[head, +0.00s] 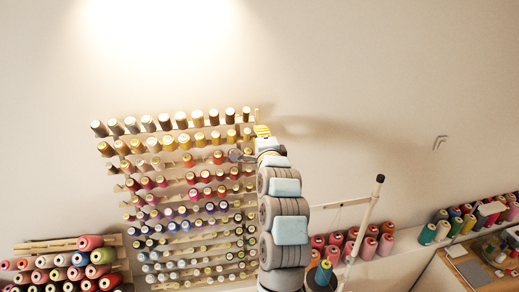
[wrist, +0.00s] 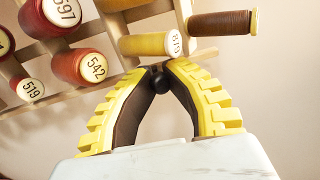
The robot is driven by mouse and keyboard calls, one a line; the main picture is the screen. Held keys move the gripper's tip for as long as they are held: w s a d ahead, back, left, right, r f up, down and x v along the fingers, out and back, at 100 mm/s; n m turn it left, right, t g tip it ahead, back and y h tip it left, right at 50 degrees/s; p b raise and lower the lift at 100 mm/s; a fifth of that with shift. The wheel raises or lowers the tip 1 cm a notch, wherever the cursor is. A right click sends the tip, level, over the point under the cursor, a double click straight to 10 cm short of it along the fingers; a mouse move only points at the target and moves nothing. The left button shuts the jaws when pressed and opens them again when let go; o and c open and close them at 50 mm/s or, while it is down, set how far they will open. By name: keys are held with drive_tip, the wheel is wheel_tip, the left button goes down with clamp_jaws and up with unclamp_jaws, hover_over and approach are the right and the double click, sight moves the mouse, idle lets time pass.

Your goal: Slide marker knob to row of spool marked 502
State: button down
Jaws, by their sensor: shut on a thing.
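My gripper (wrist: 160,75) is shut on a small black marker knob (wrist: 160,83), held between the fingertips in the wrist view. In the head view my gripper (head: 262,131) is at the right edge of the spool rack (head: 257,115), near its upper rows, and hides the knob. In the wrist view, spool labels read 597 (wrist: 62,12), 542 (wrist: 94,67) and 519 (wrist: 31,89). A yellow spool (wrist: 150,44) just above my fingertips has a partly turned label. No label reading 502 is legible in either view.
Bare wall lies right of the rack. A second rack (head: 100,240) of large spools stands lower left. More cones (head: 368,246) line a shelf at lower right, near a pale slanted pole (head: 365,215). A brown spool (wrist: 222,23) sticks out at the wrist view's top.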

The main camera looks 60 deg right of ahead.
drive_tip(key=shift+r, duration=0.45)
drive_tip(key=c, duration=1)
unclamp_jaws()
drive_tip(key=shift+v, duration=5.95)
drive_tip(key=shift+w, duration=0.1)
